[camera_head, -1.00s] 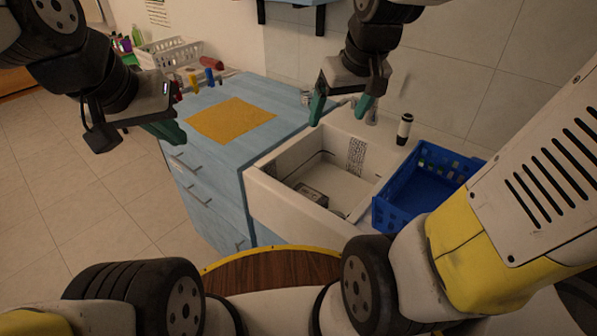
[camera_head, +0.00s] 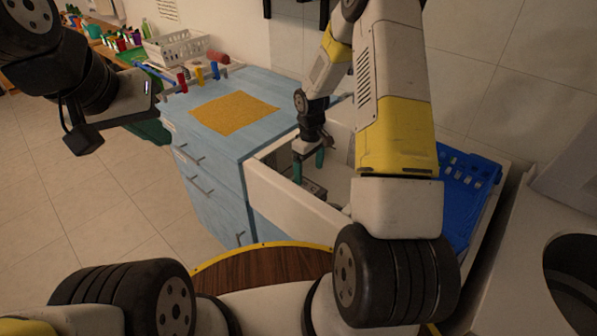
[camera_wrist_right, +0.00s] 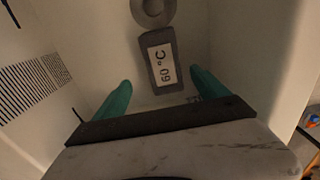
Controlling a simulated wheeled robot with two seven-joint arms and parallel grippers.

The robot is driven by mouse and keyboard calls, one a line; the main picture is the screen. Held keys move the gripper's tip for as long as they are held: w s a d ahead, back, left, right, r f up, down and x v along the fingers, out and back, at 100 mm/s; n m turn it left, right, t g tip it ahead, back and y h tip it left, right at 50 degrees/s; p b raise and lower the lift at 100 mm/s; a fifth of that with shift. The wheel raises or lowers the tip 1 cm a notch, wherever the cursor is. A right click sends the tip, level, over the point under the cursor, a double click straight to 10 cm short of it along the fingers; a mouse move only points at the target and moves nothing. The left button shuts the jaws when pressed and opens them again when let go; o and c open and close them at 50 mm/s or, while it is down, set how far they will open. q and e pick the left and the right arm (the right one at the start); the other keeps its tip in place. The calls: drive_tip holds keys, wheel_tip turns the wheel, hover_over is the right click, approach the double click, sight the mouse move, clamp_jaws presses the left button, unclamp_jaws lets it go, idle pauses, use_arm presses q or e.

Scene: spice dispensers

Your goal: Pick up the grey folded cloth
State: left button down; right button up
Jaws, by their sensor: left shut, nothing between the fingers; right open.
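A grey rectangular thing (camera_wrist_right: 161,62) with a white "60 °C" label lies on the floor of the white sink (camera_head: 277,190); it also shows in the head view (camera_head: 314,188), partly hidden. I cannot tell whether it is the folded cloth, and no other grey cloth is plain to see. My right gripper (camera_head: 308,166) reaches down into the sink, open and empty. In the wrist view its teal fingertips (camera_wrist_right: 160,84) point toward the grey thing, one on each side, apart from it. My left gripper (camera_head: 155,131) is shut and empty, left of the blue cabinet.
The sink walls stand close around my right gripper, and a round drain (camera_wrist_right: 153,10) lies beyond the labelled thing. A blue crate (camera_head: 468,185) is at the right, partly behind my right arm. An orange-yellow cloth (camera_head: 234,113) lies flat on the blue cabinet (camera_head: 215,148). A white basket (camera_head: 176,47) stands behind.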

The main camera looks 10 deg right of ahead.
sight(308, 186)
drive_tip(key=f, duration=0.7)
drive_tip(key=shift+s+a+f, duration=0.15)
drive_tip(key=shift+s, duration=0.25)
drive_tip(key=c, duration=1.5)
drive_tip(key=shift+c, duration=0.2)
